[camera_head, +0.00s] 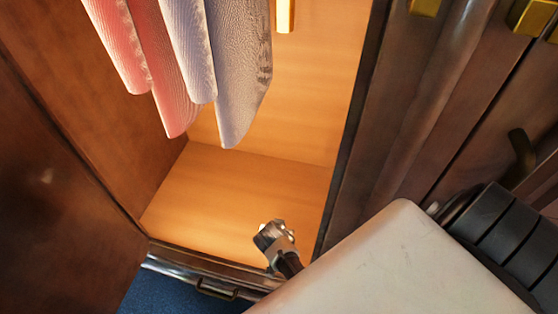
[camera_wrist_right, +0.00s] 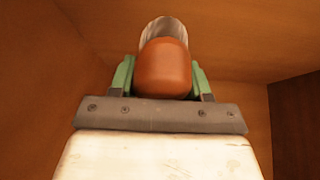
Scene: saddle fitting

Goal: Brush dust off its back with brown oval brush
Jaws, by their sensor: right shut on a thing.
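In the right wrist view, my right gripper (camera_wrist_right: 164,76) is shut on a smooth, rounded brown brush (camera_wrist_right: 163,68), one green finger on each side. A pale, streaked part, perhaps its bristles, shows behind the brown body. In the head view, a grey garment (camera_head: 238,65) hangs in the open wardrobe, with dark speckled marks along its right edge that may be dust. The held brush cannot be made out clearly in the head view. A pale arm link of mine covers the lower right. My left gripper is out of view.
Pink cloth (camera_head: 175,75) and another pale garment (camera_head: 190,45) hang left of the grey one. The wardrobe floor (camera_head: 215,195) is mostly bare. A dark door (camera_head: 60,190) stands at left, and dark panels (camera_head: 425,100) stand at right. A blue floor (camera_head: 165,292) shows below.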

